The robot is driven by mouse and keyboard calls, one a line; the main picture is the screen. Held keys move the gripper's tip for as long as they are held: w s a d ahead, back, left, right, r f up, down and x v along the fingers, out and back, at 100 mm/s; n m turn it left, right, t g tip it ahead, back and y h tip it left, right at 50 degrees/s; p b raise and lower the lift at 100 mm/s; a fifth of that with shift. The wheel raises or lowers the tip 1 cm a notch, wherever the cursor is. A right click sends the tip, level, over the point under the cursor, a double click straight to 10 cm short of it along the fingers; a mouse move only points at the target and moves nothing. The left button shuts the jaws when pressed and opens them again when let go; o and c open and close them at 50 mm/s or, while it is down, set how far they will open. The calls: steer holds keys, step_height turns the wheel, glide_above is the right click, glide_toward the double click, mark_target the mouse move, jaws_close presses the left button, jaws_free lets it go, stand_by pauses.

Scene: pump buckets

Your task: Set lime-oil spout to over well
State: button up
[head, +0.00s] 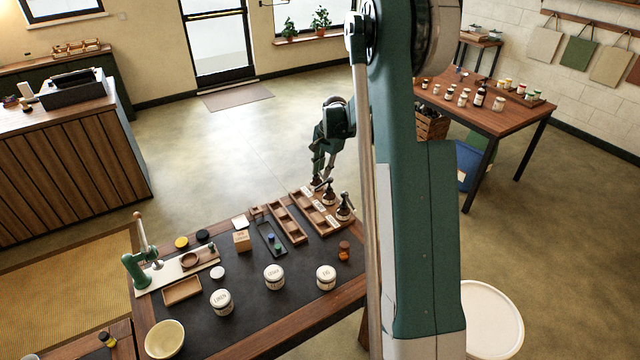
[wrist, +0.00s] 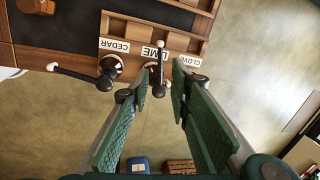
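The lime-oil pump (wrist: 155,82) stands behind the card reading LIME. Its thin dark spout, with a pale tip (wrist: 160,44), points up the picture across that card toward the wooden rack. My gripper (wrist: 160,82) is open, its green fingers on either side of the lime pump; contact is unclear. In the head view my gripper (head: 319,180) is at the rack's far end, by the farther dark pump (head: 328,192). The cedar pump (wrist: 108,70) is to the left, its spout pointing left. The clove pump is not clearly visible behind my right finger.
The rack (head: 309,212) has several shallow compartments and sits at the table's back right. Open floor lies beyond the rack.

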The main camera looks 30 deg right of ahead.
steer(key=shift+f, duration=0.1)
step_height(320, 180, down, 7)
steer(key=w, duration=0.1)
steer(key=shift+w+a+f, duration=0.2)
steer(key=shift+w, duration=0.05)
stand_by(0.4)
jaws_close()
